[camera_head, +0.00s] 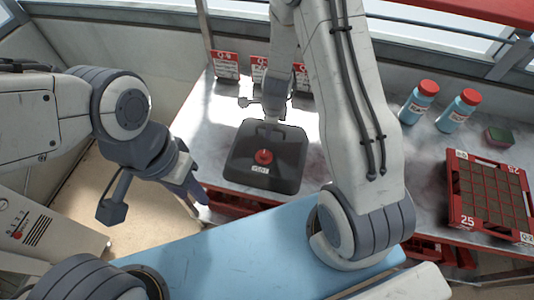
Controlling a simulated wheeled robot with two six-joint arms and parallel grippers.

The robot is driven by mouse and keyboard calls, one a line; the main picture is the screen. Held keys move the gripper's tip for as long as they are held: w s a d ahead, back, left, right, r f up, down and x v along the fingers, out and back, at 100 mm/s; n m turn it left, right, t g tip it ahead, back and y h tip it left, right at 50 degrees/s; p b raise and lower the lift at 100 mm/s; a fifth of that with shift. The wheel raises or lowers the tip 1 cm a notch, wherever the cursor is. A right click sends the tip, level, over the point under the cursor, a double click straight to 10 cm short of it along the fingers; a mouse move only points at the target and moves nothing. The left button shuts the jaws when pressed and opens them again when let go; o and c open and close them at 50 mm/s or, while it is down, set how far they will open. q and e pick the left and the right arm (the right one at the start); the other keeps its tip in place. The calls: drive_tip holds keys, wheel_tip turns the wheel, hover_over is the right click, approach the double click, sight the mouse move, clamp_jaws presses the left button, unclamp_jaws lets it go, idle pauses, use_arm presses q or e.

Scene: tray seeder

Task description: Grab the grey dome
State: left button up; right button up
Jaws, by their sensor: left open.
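The grey dome (246,174) is a dark grey, rounded square cover with a red knob (264,157) on top and a small white label at its front. It rests on the worn grey table, left of my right forearm. My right gripper (269,126) is at the dome's far edge, pointing down; I cannot tell whether it touches the dome or how its fingers stand. My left gripper (196,191) is open and empty, left of the dome and apart from it, over the floor by the table's edge.
A red seed tray (461,203) with dark cells lies at the far right. Red-and-white labelled packets (227,65) line the back. Red crates (236,201) sit below the table.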

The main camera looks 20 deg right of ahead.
clamp_jaws()
drive_tip(key=shift+r, duration=0.1)
idle(1.2)
